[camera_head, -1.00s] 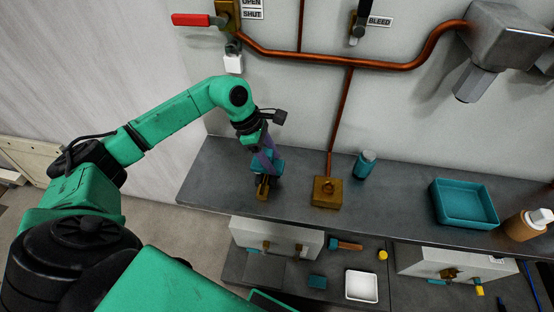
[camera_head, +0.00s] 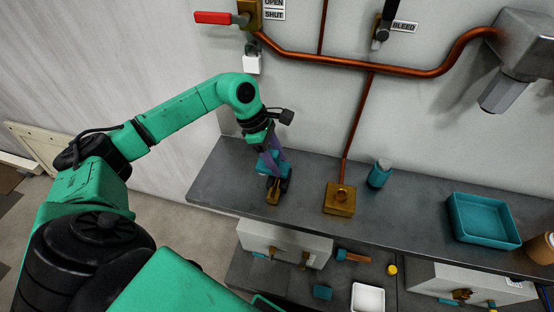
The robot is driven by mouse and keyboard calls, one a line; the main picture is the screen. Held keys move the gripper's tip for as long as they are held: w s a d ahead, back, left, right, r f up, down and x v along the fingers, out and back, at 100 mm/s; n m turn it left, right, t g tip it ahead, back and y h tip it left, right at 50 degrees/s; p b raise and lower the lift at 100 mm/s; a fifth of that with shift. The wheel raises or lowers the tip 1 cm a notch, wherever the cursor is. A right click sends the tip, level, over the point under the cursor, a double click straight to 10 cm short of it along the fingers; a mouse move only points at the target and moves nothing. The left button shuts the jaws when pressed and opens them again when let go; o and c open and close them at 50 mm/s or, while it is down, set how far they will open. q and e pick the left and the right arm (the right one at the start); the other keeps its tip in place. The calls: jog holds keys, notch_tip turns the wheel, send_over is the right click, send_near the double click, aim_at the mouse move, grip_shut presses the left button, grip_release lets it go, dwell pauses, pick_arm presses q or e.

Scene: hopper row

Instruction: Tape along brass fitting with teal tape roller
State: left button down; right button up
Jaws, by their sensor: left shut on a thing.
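My left gripper (camera_head: 274,161) points down over the left part of the grey shelf, shut on a small teal tool that looks like the tape roller (camera_head: 268,167). The gripper's fingers partly hide the tool. A brass piece (camera_head: 273,192), apparently the brass fitting, shows just below and in front of the tool. A dark round part sits beside it at the right. I cannot tell whether the tool touches the brass piece. My right gripper is out of view.
On the grey shelf (camera_head: 410,205), a square brass block (camera_head: 340,199) under a copper pipe, a teal jar (camera_head: 379,173) and a teal tray (camera_head: 482,220) stand to the right. A white padlock-like piece (camera_head: 252,64) hangs above. A lower shelf holds a white tray (camera_head: 367,298).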

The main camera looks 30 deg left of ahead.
pick_arm(q)
jog(key=shift+f+b, duration=0.8)
jog(key=shift+f, duration=0.05)
dwell(0.5)
